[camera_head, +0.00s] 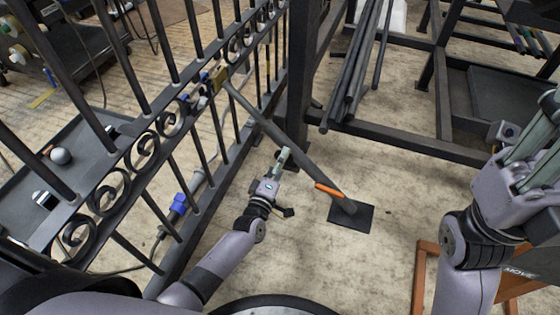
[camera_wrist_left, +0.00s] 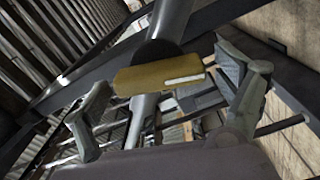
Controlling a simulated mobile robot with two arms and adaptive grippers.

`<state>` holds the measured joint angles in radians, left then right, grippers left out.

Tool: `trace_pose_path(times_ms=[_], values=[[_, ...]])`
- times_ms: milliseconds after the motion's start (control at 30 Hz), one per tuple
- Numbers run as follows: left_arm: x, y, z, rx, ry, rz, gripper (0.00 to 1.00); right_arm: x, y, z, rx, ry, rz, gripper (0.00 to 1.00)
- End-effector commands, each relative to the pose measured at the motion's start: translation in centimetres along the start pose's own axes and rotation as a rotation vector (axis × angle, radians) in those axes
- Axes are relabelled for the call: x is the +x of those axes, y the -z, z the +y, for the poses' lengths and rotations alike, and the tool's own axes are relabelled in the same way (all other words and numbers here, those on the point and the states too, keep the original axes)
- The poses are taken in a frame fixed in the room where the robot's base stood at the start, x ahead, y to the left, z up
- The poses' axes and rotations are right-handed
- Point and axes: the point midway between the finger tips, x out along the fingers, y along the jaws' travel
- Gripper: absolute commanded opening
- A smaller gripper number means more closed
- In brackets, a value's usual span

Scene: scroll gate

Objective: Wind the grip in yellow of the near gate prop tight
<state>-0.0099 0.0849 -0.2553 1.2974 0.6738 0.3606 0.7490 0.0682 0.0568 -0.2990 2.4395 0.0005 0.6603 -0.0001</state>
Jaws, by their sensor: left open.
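The gate prop (camera_head: 290,143) is a grey bar slanting from the gate down to a dark floor plate. In the left wrist view, a yellow grip (camera_wrist_left: 150,78) with a white stripe lies across the bar, in front of a dark collar. My left gripper (camera_head: 284,154) is open beside the prop's middle. In the wrist view its fingers stand either side of the grip, apart from it. My right gripper (camera_head: 545,130) is at the right edge, partly cut off; its opening is unclear.
An orange handle (camera_head: 328,190) sits low on the prop near the floor plate (camera_head: 366,215). The barred gate (camera_head: 150,125) with scrolls fills the left. A dark post (camera_head: 301,75) and metal racks stand behind. A blue plug (camera_head: 179,204) lies beyond the gate bars.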

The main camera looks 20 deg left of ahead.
Motion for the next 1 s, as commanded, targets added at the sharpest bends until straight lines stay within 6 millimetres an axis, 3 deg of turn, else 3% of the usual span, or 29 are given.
trace_pose_path(times_ms=[533, 700, 1000], values=[[-10.1, 0.0, -0.1, 0.001, 0.002, -0.001, 0.91, 0.1, 0.0, -0.1, 0.0, 0.004, 0.002, 0.33], [-11.4, 0.1, 0.0, 0.001, 0.0, 0.0, 0.91, 0.1, 0.0, -0.1, 0.0, 0.004, 0.002, 0.33], [-11.5, 0.1, 0.0, 0.001, -0.001, 0.001, 0.9, 0.1, 0.0, -0.1, 0.0, 0.005, 0.002, 0.33]])
